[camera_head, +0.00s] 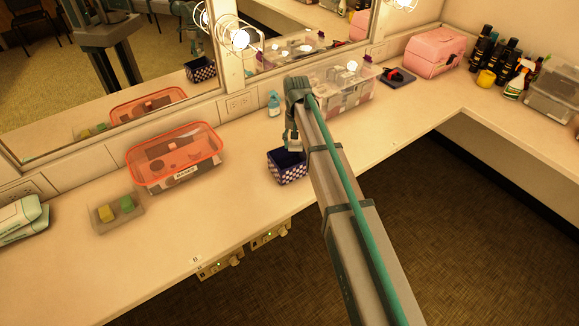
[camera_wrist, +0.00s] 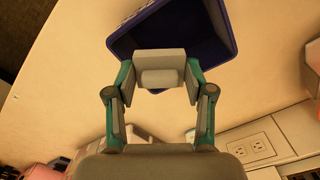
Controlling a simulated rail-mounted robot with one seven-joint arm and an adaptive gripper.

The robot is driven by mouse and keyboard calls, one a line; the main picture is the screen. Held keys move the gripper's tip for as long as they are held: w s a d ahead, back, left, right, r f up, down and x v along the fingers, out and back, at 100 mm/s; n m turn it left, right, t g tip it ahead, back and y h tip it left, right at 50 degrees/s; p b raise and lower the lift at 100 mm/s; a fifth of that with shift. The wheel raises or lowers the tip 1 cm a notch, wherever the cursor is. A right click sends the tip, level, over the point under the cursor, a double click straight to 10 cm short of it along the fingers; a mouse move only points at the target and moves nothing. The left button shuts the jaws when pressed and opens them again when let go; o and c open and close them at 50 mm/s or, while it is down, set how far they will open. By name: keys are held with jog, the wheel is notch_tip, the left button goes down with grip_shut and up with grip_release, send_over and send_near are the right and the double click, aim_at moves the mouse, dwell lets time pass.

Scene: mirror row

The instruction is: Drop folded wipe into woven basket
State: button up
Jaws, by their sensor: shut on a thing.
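The woven basket (camera_head: 288,174) is dark blue with a pale checked weave and stands on the counter near its front edge. My gripper (camera_head: 292,147) points down just above it at its back rim. In the wrist view, my gripper (camera_wrist: 160,80) is shut on the folded wipe (camera_wrist: 160,57), a pale grey-beige block between the fingertips. The basket's dark open inside (camera_wrist: 207,25) lies beyond the wipe, which overlaps it in the picture. I cannot make out the wipe clearly in the head view.
An orange-rimmed clear bin (camera_head: 174,160) and a tray with sponges (camera_head: 118,212) stand to the left. A spray bottle (camera_head: 274,103) stands behind the basket, and a clear box (camera_head: 343,92) behind my arm.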

jog(key=shift+f+b, duration=0.8)
jog(key=shift+f, duration=1.1)
jog(key=o, duration=1.2)
notch_tip(320, 180, up, 12)
jog(key=shift+r, duration=0.1)
